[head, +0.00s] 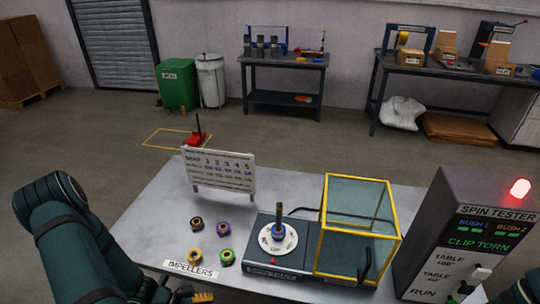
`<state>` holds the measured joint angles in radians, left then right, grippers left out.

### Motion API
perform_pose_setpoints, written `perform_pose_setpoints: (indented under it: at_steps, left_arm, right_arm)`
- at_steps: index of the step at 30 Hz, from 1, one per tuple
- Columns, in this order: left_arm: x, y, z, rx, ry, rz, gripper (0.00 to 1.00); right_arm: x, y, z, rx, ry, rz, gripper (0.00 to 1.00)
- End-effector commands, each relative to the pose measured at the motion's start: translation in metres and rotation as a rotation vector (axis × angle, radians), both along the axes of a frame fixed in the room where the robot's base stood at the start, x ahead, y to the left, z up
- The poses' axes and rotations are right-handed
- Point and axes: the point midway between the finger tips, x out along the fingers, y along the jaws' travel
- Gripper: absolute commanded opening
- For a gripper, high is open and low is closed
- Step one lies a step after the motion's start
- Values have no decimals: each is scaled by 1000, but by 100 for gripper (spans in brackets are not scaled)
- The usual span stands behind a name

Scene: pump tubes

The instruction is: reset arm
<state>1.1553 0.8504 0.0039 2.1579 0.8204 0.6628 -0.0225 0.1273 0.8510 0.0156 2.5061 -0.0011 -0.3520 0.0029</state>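My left arm comes in from the left edge and bends down to the bottom of the head view. A dark part with an orange tip, likely my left gripper (190,295), shows at the bottom edge near the impellers label, largely cut off; I cannot tell if it is open. My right gripper is not in view; only a small dark part of my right arm shows at the lower right corner. Several small impellers lie apart on the grey table (150,225): a brown one (196,224), a purple one (222,228), an orange one (195,254) and a green one (225,257).
A spin fixture with a white disc (278,238) and upright spindle stands mid-table, beside an open yellow-framed guard (323,235). A spin tester (462,235) with a lit red lamp (520,188) reads "CLIP TORN". A sign board (219,170) stands at the back left edge.

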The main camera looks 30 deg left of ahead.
Motion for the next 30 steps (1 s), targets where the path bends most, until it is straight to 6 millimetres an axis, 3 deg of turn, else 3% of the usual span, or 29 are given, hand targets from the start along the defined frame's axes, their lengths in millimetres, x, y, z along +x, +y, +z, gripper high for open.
perform_pose_setpoints:
  at_steps: [1,3,8,18,24,30]
  left_arm:
    - [6,-21,0,40,-7,-129,81]
    - [9,-43,-2,105,-23,-291,81]
    - [19,-84,-2,273,-116,-648,81]
    - [59,-169,17,618,-551,-1273,81]
    - [74,-213,36,721,-803,-1449,81]
    - [78,-227,42,746,-886,-1491,81]
  right_arm:
    - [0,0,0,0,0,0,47]
    - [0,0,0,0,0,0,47]
    - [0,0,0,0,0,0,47]
    - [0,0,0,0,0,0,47]
    - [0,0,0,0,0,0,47]
    - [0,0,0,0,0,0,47]
